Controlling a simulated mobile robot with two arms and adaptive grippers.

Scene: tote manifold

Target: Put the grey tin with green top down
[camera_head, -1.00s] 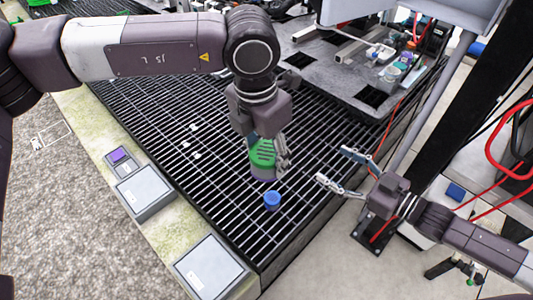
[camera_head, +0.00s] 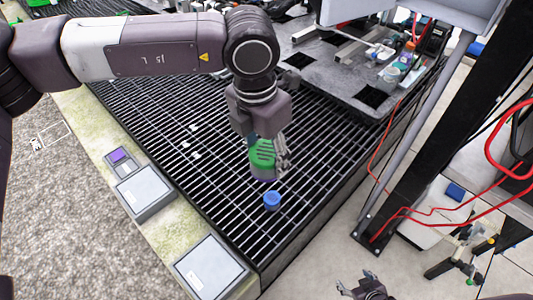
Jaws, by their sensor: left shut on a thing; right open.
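The grey tin with green top (camera_head: 262,157) is in the middle of the view, over the black slatted grate (camera_head: 240,228). My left gripper (camera_head: 270,155) points down and is shut on the tin, with its fingers covering part of it. The tin's base is partly visible; I cannot tell whether it touches the grate. My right gripper (camera_head: 360,286) is low at the bottom edge of the view, open and empty, and partly cut off by the frame.
A small blue cup (camera_head: 272,199) stands on the grate just in front of the tin. Grey boxes (camera_head: 144,190) line the left ledge. A grey platform (camera_head: 345,70) with several items lies behind. A dark post and red cables (camera_head: 430,212) are at right. Bare grate lies left of the tin.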

